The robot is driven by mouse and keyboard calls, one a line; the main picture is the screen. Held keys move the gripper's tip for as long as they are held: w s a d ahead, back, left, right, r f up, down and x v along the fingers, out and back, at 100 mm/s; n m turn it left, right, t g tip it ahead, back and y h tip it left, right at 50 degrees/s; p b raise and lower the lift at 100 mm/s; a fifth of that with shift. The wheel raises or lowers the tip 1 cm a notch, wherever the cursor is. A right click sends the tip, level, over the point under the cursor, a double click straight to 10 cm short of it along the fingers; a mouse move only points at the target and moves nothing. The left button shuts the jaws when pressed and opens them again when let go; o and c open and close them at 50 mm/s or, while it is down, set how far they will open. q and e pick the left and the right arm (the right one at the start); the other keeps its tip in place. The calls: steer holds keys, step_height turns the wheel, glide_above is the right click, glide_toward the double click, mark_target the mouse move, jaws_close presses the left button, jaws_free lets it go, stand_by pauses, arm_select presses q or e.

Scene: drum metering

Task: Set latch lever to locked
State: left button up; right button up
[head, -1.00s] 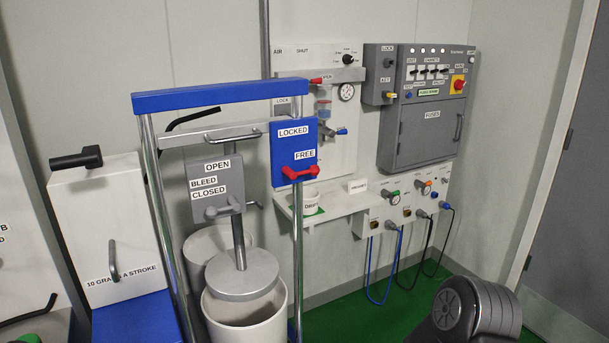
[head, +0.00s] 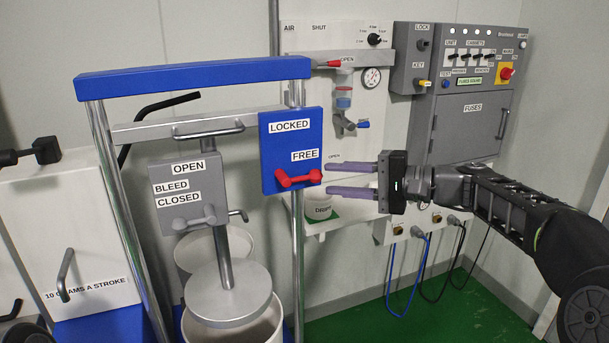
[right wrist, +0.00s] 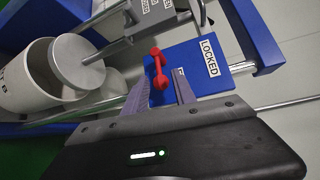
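The red latch lever (head: 298,179) sits on a blue plate (head: 272,150) on the frame's right post. It lies nearly horizontal, just below the FREE label (head: 305,154); the LOCKED label (head: 290,127) is higher up. My right gripper (head: 328,179) is open, its two purple fingers pointing left just right of the lever, apart from it in the head view. In the right wrist view the red lever (right wrist: 158,70) shows beyond and between the open fingertips (right wrist: 162,82), with nothing gripped. My left gripper is not in view.
A grey bleed plate (head: 190,190) with its own grey handle is left of the blue plate. A blue crossbar (head: 195,75) tops the frame. The wall panel with valves and a grey fuse cabinet (head: 465,125) stands behind my right arm.

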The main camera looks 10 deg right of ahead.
mark_target(308, 178)
steer(key=p+x, duration=0.1)
steer(key=x, duration=0.7)
steer(key=shift+w+d+f+p, duration=0.1)
steer(key=shift+d+f+p, duration=0.05)
steer(key=shift+p, duration=0.25)
jaws_close()
stand_by(0.7)
steer(key=shift+d, duration=0.15)
stand_by(0.5)
